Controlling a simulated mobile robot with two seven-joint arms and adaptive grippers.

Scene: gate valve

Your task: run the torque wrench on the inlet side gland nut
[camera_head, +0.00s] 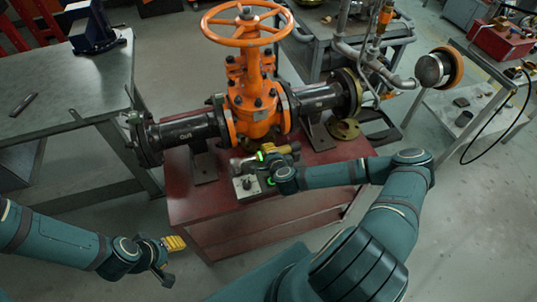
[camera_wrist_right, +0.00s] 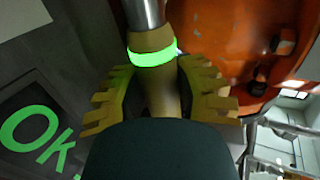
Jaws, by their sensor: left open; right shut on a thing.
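The torque wrench (camera_wrist_right: 153,40) has a steel shaft, a brownish-yellow handle and a glowing green ring. My right gripper (camera_wrist_right: 160,95) is shut around its handle. In the head view, my right gripper (camera_head: 277,158) is low in front of the orange gate valve (camera_head: 257,102), over the red bench. The wrench's head end is not clear. The valve's gland area is below the handwheel (camera_head: 246,22); I cannot tell which small nut is the inlet side gland nut. My left gripper (camera_head: 170,258) is open and empty, away from the bench at lower left.
A small box with a dial (camera_head: 247,187) sits on the red bench (camera_head: 205,210). A screen reading "Ok." (camera_wrist_right: 38,128) shows in the right wrist view. Black flanged pipes (camera_head: 185,129) flank the valve. A grey table (camera_head: 60,85) stands left. Front-left floor is clear.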

